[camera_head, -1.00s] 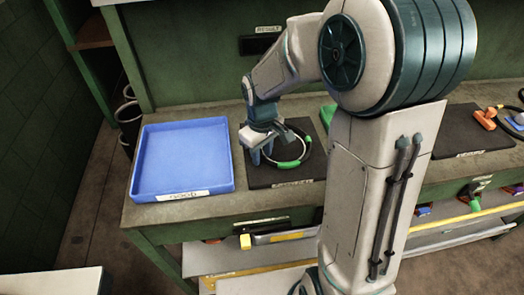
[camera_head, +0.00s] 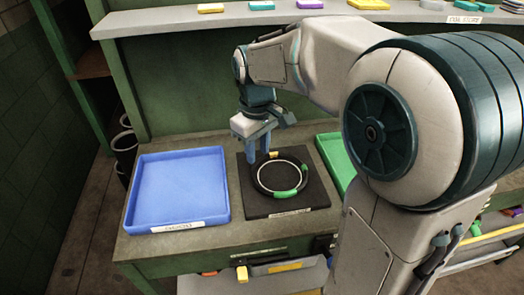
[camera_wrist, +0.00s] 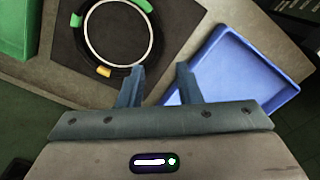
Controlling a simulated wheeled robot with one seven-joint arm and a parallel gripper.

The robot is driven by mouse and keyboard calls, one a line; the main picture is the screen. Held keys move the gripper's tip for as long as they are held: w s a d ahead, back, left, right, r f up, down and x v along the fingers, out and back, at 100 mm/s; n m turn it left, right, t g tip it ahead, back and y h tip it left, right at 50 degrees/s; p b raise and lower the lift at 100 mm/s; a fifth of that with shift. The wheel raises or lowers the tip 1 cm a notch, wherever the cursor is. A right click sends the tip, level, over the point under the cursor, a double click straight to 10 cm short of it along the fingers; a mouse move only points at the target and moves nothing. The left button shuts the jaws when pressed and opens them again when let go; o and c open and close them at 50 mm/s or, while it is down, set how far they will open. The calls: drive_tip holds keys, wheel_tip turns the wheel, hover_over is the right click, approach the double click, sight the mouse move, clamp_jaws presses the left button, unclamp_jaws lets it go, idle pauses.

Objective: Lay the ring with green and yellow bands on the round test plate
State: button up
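The ring with green and yellow bands (camera_head: 286,193) is dark and lies flat on a dark square mat (camera_head: 252,206). It also shows in the wrist view (camera_wrist: 104,72). A pale circle (camera_head: 263,180) runs inside the ring; I cannot tell whether it is the ring's own edge or the rim of a round plate. No separate round plate stands out. My gripper (camera_head: 258,157) is above the mat's back left part, beside the ring. In the wrist view my gripper (camera_wrist: 158,75) has its two fingers apart with nothing between them.
A shallow blue tray (camera_head: 215,218) stands left of the mat. A green tray (camera_head: 330,148) is to the right, partly hidden by my arm. A shelf (camera_head: 150,22) with several coloured items runs along the back above the bench. A strip of bare bench separates blue tray and mat.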

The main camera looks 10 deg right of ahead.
drive_tip(key=s+d+m+t, duration=0.1)
drive_tip(key=s+d+m, duration=0.2)
drive_tip(key=s, duration=0.4)
drive_tip(key=s+d+f+m+t, duration=0.1)
drive_tip(key=s+d+m+t, duration=0.1)
drive_tip(key=s, duration=0.6)
drive_tip(key=shift+s+d+m, duration=0.15)
drive_tip(key=shift+d+m, duration=0.75)
drive_tip(key=shift+m, duration=0.2)
